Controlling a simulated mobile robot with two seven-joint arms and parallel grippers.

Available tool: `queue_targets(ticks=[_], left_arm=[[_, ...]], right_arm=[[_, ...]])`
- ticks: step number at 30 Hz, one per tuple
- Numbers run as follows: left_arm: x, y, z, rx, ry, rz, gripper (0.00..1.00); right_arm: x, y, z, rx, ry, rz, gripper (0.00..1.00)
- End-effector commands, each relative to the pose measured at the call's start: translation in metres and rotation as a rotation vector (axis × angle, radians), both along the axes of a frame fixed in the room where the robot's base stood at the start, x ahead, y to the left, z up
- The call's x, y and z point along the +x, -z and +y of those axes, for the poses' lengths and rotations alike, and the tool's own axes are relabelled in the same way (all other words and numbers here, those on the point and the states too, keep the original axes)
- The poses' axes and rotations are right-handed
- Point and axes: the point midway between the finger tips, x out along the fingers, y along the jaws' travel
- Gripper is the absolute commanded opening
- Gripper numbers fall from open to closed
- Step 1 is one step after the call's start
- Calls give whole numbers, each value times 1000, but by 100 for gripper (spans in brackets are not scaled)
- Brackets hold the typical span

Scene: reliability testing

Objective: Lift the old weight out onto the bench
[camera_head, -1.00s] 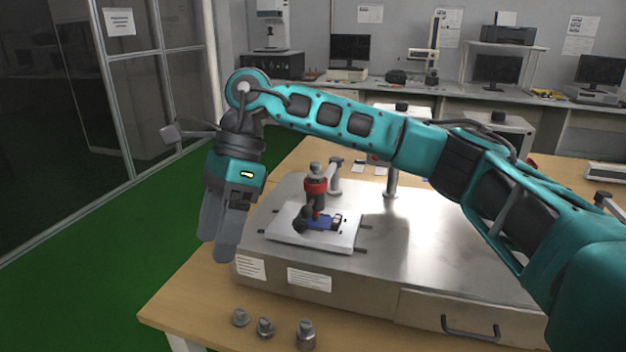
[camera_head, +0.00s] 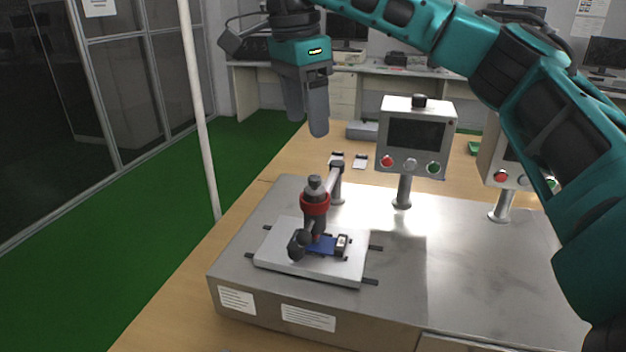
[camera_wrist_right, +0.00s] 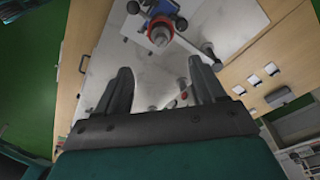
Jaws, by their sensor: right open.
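A grey metal weight with a knob on top (camera_head: 315,184) sits upright in a red ring-shaped holder (camera_head: 315,204) on the test machine. In the right wrist view the weight (camera_wrist_right: 160,36) shows from above, beyond the fingertips, with the red holder around it. My right gripper (camera_head: 306,128) is open and empty, fingers pointing down, above and behind the weight and clear of it. Its two fingers also show apart in the right wrist view (camera_wrist_right: 160,70). My left gripper is not in view.
A blue clamp fixture (camera_head: 322,245) sits on a pale plate (camera_head: 290,264) below the holder. A control box with red and green buttons (camera_head: 417,135) stands on a post to the right. The wooden bench (camera_head: 290,160) has bare room behind and left of the steel machine top (camera_head: 460,270).

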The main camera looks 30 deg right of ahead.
Motion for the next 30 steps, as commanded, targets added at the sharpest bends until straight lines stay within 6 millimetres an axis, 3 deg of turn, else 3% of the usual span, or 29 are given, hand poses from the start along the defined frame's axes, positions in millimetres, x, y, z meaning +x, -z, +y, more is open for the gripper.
queue_targets(ticks=[4, 8, 15, 20, 30], left_arm=[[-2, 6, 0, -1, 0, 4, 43], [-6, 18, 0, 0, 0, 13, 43], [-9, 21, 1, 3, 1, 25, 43], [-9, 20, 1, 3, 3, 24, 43], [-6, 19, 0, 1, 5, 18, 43]], right_arm=[[0, 10, 0, 2, -2, 2, 69], [-1, 35, -4, 2, -1, 4, 69], [-1, 70, -8, 0, 0, 2, 69], [-1, 79, -10, 1, 0, 0, 69], [0, 124, -17, 1, -1, 1, 69]])
